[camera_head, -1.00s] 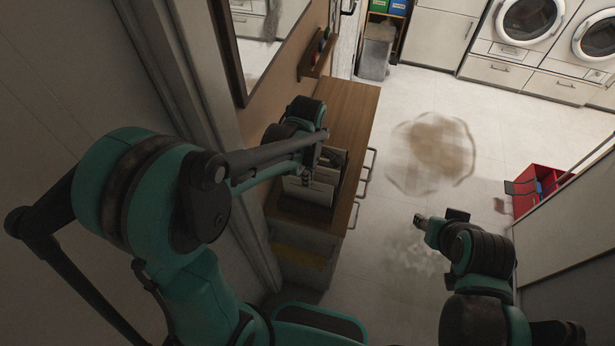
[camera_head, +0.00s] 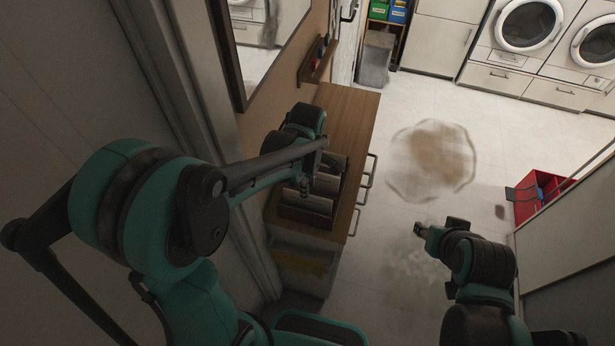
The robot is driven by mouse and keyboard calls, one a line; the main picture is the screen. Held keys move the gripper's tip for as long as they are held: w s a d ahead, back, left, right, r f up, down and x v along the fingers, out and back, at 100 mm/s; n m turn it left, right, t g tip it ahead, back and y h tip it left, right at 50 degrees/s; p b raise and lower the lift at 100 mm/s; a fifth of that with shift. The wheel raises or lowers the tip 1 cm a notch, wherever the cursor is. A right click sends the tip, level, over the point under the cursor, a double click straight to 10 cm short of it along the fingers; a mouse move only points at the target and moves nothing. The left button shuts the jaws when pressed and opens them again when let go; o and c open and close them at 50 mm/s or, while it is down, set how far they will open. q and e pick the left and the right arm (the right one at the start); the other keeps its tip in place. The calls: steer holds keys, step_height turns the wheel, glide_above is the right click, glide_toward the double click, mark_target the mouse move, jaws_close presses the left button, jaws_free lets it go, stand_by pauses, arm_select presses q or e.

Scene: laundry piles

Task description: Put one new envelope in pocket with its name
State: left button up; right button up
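A dark holder with upright pale cards or envelopes in its pockets (camera_head: 308,203) stands on the wooden cabinet top. Names on the pockets are too small to read. My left gripper (camera_head: 305,190) points down over the holder, close to its front pocket. Its fingers are small and dark, and I cannot tell whether they are open, or whether they touch an envelope. My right gripper (camera_head: 436,226) is over the floor at the right, away from the cabinet, with its two fingers apart and nothing seen between them.
The wooden cabinet top (camera_head: 345,110) is bare behind the holder. Metal handles (camera_head: 367,172) stick out from its right side. A wall shelf (camera_head: 317,60) is above it. A red bin (camera_head: 530,196) stands at the right. Washing machines (camera_head: 528,25) line the back.

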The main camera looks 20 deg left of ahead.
arm_select(q)
step_height(320, 180, up, 12)
steer(key=shift+f, duration=0.25)
stand_by(0.6)
steer(key=s+a+f+m+t+b, duration=0.2)
steer(key=s+f+m+t+b, duration=0.1)
steer(key=s+f+m+b, duration=0.2)
steer(key=s+a+f+m+t+b, duration=0.2)
steer(key=s+f+m+t+b, duration=0.2)
steer(key=f+m+b, duration=0.3)
step_height(320, 180, down, 2)
steer(key=s+m, duration=0.1)
steer(key=m, duration=0.4)
steer(key=shift+s+a+m, duration=0.2)
steer(key=shift+a+m, duration=0.1)
steer(key=shift+a, duration=0.05)
